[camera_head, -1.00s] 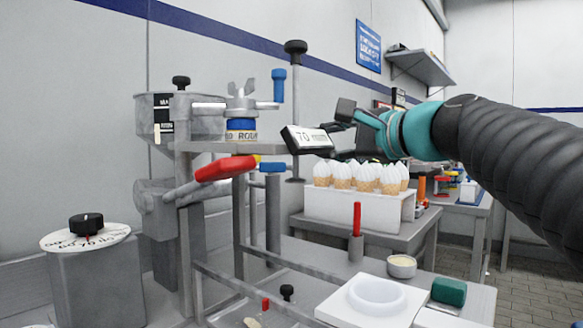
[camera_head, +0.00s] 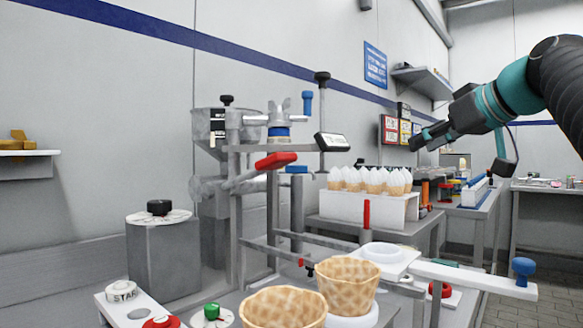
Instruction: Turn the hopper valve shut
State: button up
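The grey metal hopper (camera_head: 206,126) is at the back left of the machine, with a black knob (camera_head: 227,100) above it and a small pale tab on its front. A red handle (camera_head: 276,160) sticks out below the machine's top plate. A wing-shaped metal piece (camera_head: 278,110) sits over a blue-banded collar, beside a blue upright handle (camera_head: 307,102). I cannot tell which of these is the hopper valve. My gripper (camera_head: 418,141) is at the upper right, well apart from the machine, pointing left. Its fingers are dark and small, and their opening is unclear.
Two waffle cups (camera_head: 347,286) stand in front. A white rack of filled cones (camera_head: 368,205) stands right of the machine. A white bar with a blue knob (camera_head: 523,270) reaches right.

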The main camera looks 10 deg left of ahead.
aim_at(296, 169)
jog(key=z, duration=1.45)
jog(key=i, duration=2.25)
jog(key=u, duration=3.7)
jog(key=i, duration=0.5)
jog(key=z, duration=0.15)
